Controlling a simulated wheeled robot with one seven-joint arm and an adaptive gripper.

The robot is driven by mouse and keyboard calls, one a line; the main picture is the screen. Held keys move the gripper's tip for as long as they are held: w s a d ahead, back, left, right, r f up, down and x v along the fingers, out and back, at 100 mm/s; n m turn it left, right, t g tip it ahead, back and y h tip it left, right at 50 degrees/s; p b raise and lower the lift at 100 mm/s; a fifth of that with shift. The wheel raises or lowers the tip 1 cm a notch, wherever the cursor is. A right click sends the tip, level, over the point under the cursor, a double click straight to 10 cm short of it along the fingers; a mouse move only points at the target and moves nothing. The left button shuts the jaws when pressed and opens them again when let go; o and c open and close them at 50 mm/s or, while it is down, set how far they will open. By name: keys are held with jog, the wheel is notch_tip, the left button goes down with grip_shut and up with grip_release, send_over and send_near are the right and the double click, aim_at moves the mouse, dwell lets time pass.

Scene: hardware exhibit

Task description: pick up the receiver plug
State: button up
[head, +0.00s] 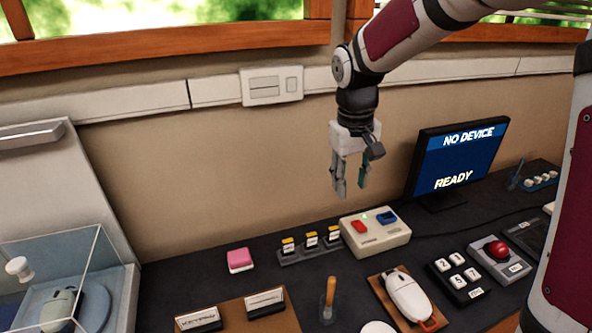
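Three small dark upright pieces with yellow tops and white labels stand in a dark rack (310,248). They look like plugs, but I cannot read the labels or tell which is the receiver plug (311,239). My gripper (350,191) hangs in the air above and behind the rack's right end and the beige box (372,241). Its fingers point down, apart, with nothing between them. The beige box has a red part, a blue part and a small green light on top.
A monitor (458,158) reading "NO DEVICE" and "READY" stands at the right. A pink block (240,260), a white mouse on a wooden board (408,296), a keypad (460,276) and an upright orange-handled tool (329,298) surround the rack. A clear case (95,265) stands left.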

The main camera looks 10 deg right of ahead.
jog(key=y, duration=0.1)
send_over(334, 228)
notch_tip(334, 228, down, 8)
jog(key=shift+g, duration=0.4)
notch_tip(334, 228, down, 14)
jog(key=shift+r, duration=0.2)
jog(key=c, duration=0.6)
